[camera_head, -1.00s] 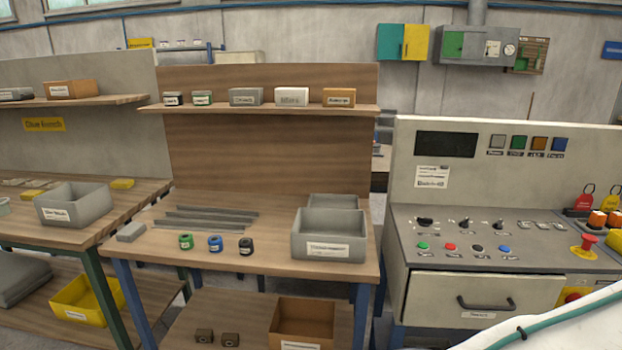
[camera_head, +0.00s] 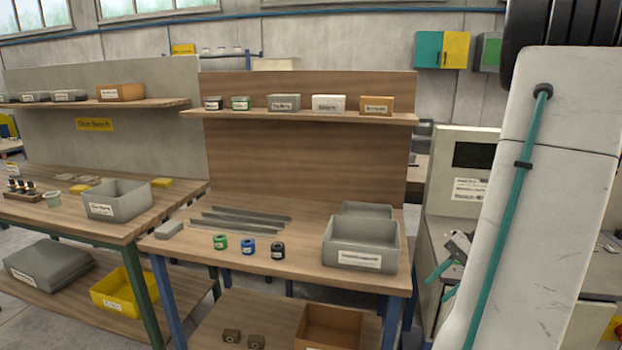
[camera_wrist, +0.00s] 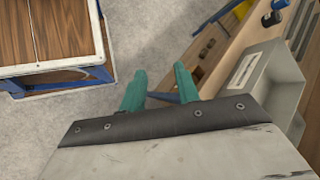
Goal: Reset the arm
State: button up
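My gripper (camera_wrist: 160,88) shows two teal fingers standing apart in the wrist view, with nothing between them but floor and a blue table leg behind. In the head view, my white arm rises at the right, and the teal fingertips (camera_head: 442,282) show to its left, in front of the control console (camera_head: 433,240). The gripper hangs clear of the workbench (camera_head: 300,262), just right of its right end.
The workbench holds a grey bin (camera_head: 361,260), green (camera_head: 220,242), blue (camera_head: 248,245) and black (camera_head: 278,250) rolls, and grey strips (camera_head: 240,218). A wood-topped table with a blue-white frame (camera_wrist: 60,74) stands at left in the wrist view, with bare floor beside it.

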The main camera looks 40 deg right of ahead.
jog(key=a+r+n+g+h, duration=0.1)
jog(key=a+r+n, duration=0.3)
jog(key=a, duration=0.6)
jog(key=a+r+n+g+h, duration=0.1)
jog(key=a+r+n+h, duration=0.2)
jog(key=a+n, duration=0.3)
jog(key=w+a+r+n+g+h, duration=0.1)
jog(key=a+r+n+h, duration=0.2)
jog(key=a, duration=1)
notch_tip(320, 180, up, 2)
jog(key=n, duration=0.3)
jog(key=shift+a, duration=0.4)
jog(key=shift+w+r, duration=0.1)
